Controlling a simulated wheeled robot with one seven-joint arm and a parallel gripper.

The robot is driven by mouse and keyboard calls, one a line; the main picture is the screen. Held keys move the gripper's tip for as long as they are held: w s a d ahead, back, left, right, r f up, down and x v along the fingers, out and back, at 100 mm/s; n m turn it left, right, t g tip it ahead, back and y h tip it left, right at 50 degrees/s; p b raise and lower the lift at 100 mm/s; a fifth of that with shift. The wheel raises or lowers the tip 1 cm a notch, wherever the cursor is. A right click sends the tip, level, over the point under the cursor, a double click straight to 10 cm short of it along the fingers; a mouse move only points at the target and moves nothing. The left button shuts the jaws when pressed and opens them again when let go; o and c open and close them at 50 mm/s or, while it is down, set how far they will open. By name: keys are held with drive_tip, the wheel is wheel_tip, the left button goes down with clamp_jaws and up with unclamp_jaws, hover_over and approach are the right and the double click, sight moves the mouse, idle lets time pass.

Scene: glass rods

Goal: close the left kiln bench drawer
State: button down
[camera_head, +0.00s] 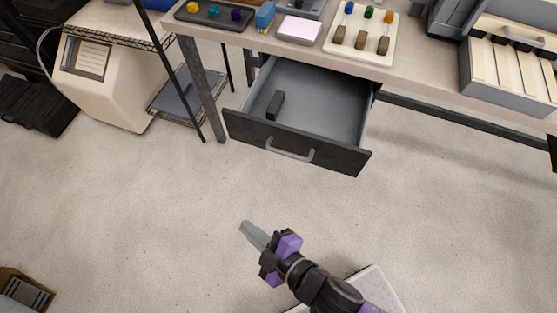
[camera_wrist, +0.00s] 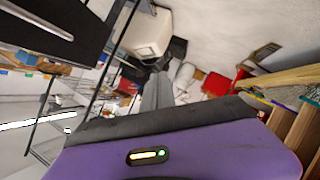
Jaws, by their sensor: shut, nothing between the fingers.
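The drawer (camera_head: 295,142) under the bench is pulled well out, with a dark front and a light curved handle (camera_head: 290,151). A small dark block (camera_head: 275,104) lies inside it at the left. My gripper (camera_head: 244,228) is shut and empty, below and in front of the drawer, clear of it. In the wrist view, a dark panel with a light handle (camera_wrist: 38,22) fills the upper left corner; it looks like the drawer front. The grey fingers (camera_wrist: 158,92) show in the middle of the wrist view.
The bench top (camera_head: 255,42) holds a tray of coloured pieces (camera_head: 213,14), a white board with several rods (camera_head: 360,33) and a slatted box (camera_head: 505,65) at right. A wire shelf (camera_head: 172,92) stands left of the drawer beside a cream machine (camera_head: 103,85). The floor in front is clear.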

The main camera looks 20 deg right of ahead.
drive_tip(key=w+a+f+n+h+b, duration=0.2)
drive_tip(key=w+f+n, duration=0.1)
drive_tip(key=f, duration=0.2)
drive_tip(key=w+a+f+n+h+b, duration=0.1)
drive_tip(key=w+a+f+n, duration=0.2)
drive_tip(key=f+n, duration=0.15)
drive_tip(key=n+h+b, duration=0.2)
drive_tip(key=n+h, duration=0.5)
drive_tip(key=h, duration=0.8)
approach(282, 146)
drive_tip(key=x, duration=0.6)
drive_tip(key=shift+w+d+f+b, duration=0.1)
drive_tip(key=shift+w+d+b, duration=0.15)
drive_tip(key=shift+d+b, duration=0.1)
